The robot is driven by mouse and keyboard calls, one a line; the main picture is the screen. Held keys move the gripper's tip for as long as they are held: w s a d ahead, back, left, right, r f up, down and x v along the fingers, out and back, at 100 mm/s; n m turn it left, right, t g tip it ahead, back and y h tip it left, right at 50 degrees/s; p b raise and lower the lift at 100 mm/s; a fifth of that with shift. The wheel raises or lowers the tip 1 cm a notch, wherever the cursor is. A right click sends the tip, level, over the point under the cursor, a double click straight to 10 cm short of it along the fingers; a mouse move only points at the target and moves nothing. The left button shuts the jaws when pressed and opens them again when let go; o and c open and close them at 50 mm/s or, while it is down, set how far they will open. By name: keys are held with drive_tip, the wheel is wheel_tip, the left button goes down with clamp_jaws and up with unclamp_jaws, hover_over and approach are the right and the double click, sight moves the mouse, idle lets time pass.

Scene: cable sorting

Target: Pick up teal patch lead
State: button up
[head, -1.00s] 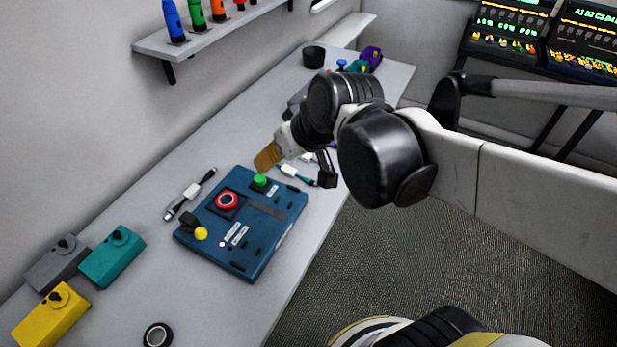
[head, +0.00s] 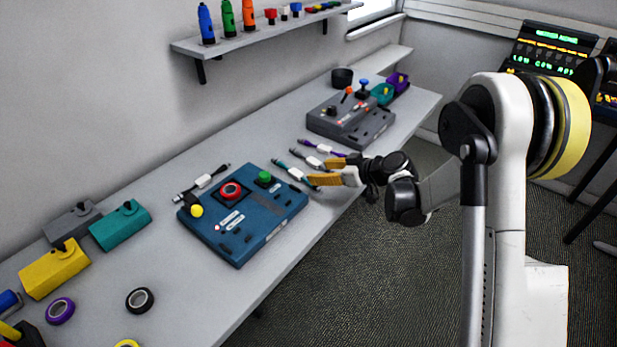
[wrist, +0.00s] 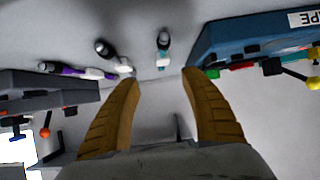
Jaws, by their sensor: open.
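The teal patch lead (head: 283,165) lies on the bench just right of the blue control box, with a white tag near its middle. In the wrist view, the teal lead (wrist: 163,58) is ahead of the gap between my fingers, its dark end pointing away. My gripper (head: 316,170) is open and empty, low over the bench by the near end of the lead. In the wrist view, my gripper's (wrist: 160,78) two tan fingers are spread apart. I cannot tell how high they are above the bench.
A grey lead (head: 306,158) and a purple lead (head: 312,146) lie beside it. A white-tagged lead (head: 202,182) lies left of the blue control box (head: 265,228). A grey control box (head: 350,122) stands behind. Teal (head: 120,226) and yellow (head: 55,268) boxes stand at left.

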sight(296, 172)
drive_tip(key=b+x, duration=0.1)
drive_tip(key=x, duration=0.5)
drive_tip(key=shift+s+b, duration=0.1)
drive_tip(key=shift+b, duration=0.25)
drive_tip(key=b+x, duration=0.2)
drive_tip(key=x, duration=0.3)
drive_tip(key=shift+s+a, duration=0.15)
drive_tip(key=shift+s, duration=0.05)
drive_tip(key=shift+r, duration=0.15)
clamp_jaws()
